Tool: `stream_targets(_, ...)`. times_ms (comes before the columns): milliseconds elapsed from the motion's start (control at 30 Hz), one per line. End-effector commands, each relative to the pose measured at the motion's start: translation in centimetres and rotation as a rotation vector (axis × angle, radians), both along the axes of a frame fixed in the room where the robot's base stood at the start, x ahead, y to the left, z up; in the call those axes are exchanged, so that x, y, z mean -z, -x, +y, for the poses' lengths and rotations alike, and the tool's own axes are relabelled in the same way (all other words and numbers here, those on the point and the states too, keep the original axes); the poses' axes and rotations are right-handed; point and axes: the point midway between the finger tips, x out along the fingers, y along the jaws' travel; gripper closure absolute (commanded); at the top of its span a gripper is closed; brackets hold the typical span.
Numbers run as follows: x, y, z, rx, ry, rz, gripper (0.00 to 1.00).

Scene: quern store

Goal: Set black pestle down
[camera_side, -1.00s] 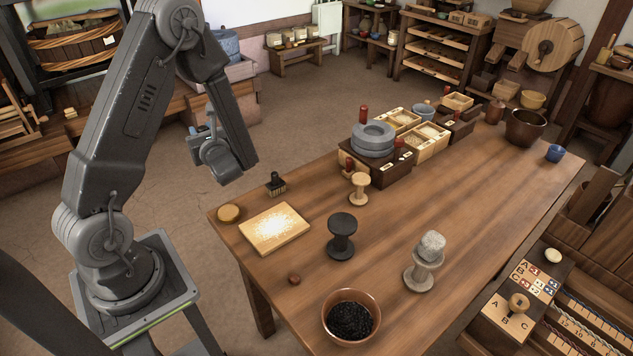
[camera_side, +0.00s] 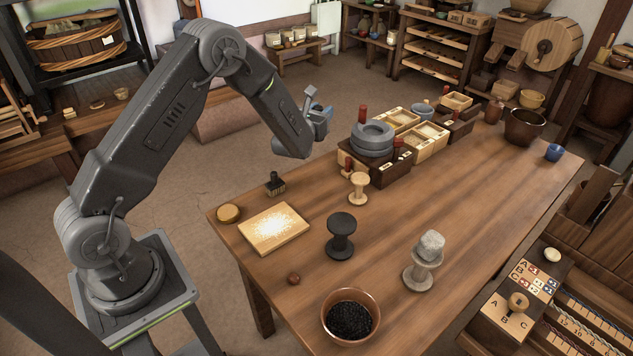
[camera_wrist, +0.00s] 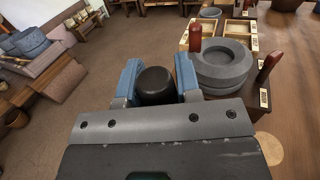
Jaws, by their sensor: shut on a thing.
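In the wrist view a black rounded piece, apparently the black pestle (camera_wrist: 155,86), sits between the two blue fingers of my gripper (camera_wrist: 156,80). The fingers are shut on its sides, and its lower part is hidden. In the side view my gripper (camera_side: 318,112) is in the air behind the far-left part of the table, left of the grey ring stones. I cannot make out the pestle in that view.
On the table (camera_side: 450,200) stand grey ring stones (camera_side: 373,138) beside boxes, a pale spool (camera_side: 358,188), a black spool (camera_side: 340,236), a floured board (camera_side: 273,228), a stone on a stand (camera_side: 432,245) and a bowl (camera_side: 350,318). The table's middle right is clear.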

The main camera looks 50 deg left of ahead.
Motion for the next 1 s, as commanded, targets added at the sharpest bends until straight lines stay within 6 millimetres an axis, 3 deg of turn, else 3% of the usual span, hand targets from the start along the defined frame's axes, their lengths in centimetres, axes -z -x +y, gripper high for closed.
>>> stream_targets(33, 1.5, 0.2, 0.2, -0.006, 0.002, 0.011, 0.93)
stream_targets(300, 5.7, 0.3, 0.2, -0.008, 0.003, 0.010, 0.93)
stream_targets(1000, 14.7, 0.4, 0.3, -0.011, 0.002, 0.008, 0.93)
